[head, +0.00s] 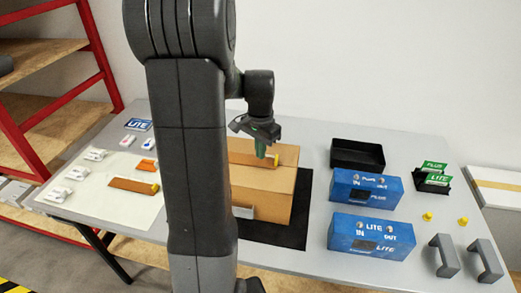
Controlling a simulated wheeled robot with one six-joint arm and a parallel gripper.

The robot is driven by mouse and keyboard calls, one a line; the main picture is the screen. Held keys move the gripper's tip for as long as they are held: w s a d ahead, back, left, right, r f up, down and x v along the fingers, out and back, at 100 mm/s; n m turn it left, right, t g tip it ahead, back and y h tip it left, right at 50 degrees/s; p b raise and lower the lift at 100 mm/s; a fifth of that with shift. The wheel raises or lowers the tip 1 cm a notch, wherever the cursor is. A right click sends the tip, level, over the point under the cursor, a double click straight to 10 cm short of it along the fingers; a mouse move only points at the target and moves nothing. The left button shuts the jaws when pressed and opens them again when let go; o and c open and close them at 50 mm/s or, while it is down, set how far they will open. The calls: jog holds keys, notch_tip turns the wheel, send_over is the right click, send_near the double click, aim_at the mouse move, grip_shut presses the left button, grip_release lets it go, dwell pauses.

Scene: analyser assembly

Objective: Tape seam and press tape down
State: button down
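A closed cardboard box (265,184) stands on a black mat (299,222) in the middle of the table. A brown strip with a yellow end (272,160), apparently tape, lies across the box top; my arm hides its left part. A similar brown strip (130,184) lies on the pale sheet at the left. My gripper (262,150) points down at the box top by the strip, with green at its tip. I cannot tell whether the green part is its fingers or a held piece, or whether it touches the strip.
Two blue analyser boxes (371,236) and a black tray (357,154) stand right of the box. Grey handles (485,261), yellow knobs (427,217) and green cards (433,179) are farther right. Several small white parts and an orange one (147,165) lie left.

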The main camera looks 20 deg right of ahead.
jog(key=shift+f+b, duration=0.55)
jog(key=shift+f, duration=0.25)
dwell(0.8)
dwell(0.3)
jog(key=shift+r+p, duration=2.45)
jog(key=shift+r, duration=0.6)
